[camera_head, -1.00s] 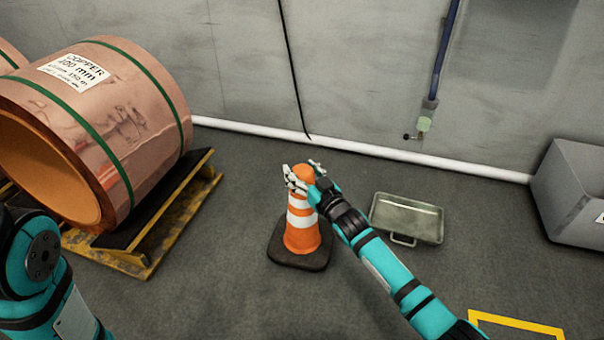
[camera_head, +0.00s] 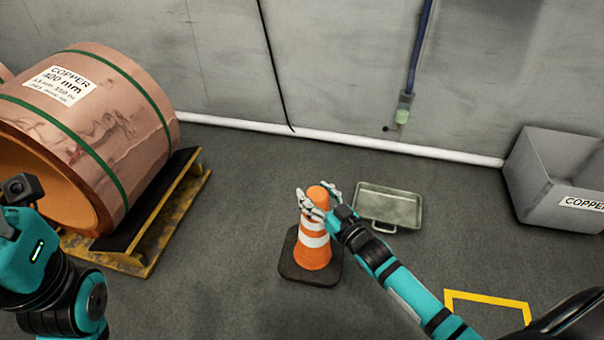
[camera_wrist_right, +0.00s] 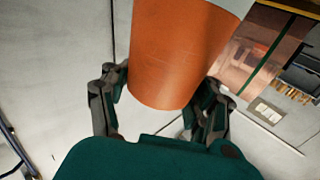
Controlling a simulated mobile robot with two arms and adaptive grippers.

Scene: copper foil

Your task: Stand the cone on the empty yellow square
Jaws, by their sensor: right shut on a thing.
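The orange and white cone (camera_head: 313,256) with a dark square base is upright in the middle of the head view. My right gripper (camera_head: 319,200) is shut on the upper part of the cone. In the right wrist view the orange cone (camera_wrist_right: 180,55) sits between the two fingers of the right gripper (camera_wrist_right: 160,100). I cannot tell whether the base touches the floor. The yellow square (camera_head: 487,298) is an outline on the floor at the lower right, partly cut off and partly hidden by my right arm. My left arm is at the lower left; its fingers do not show.
A metal tray (camera_head: 389,208) lies on the floor just right of the cone. A grey bin (camera_head: 545,190) labelled copper stands at the right by the wall. A large copper coil (camera_head: 105,125) rests on a yellow pallet (camera_head: 165,230) at the left. Floor between tray and yellow outline is clear.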

